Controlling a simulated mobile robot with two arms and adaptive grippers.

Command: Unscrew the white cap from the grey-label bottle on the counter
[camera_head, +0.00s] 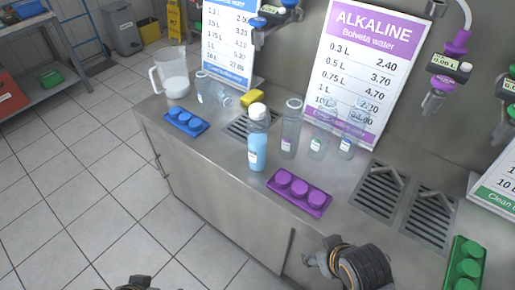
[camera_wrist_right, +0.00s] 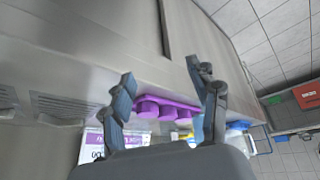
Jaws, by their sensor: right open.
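A bottle of blue liquid with a white cap (camera_head: 258,111) stands upright on the counter. Its body (camera_head: 258,148) carries a pale label, which looks white or grey. The cap sits on the bottle's neck. My right gripper (camera_head: 314,260) is in front of the counter, below and right of the bottle, apart from it. In the right wrist view its two fingers (camera_wrist_right: 165,98) are spread with nothing between them, and the purple tray lies beyond. My left gripper (camera_head: 135,284) barely shows at the bottom edge, so its jaws are unclear.
A purple tray of caps (camera_head: 319,209) is in front. A blue tray (camera_head: 186,121), pitcher (camera_head: 173,84), yellow sponge (camera_head: 252,98) and green tray (camera_head: 455,283) are also on the counter.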

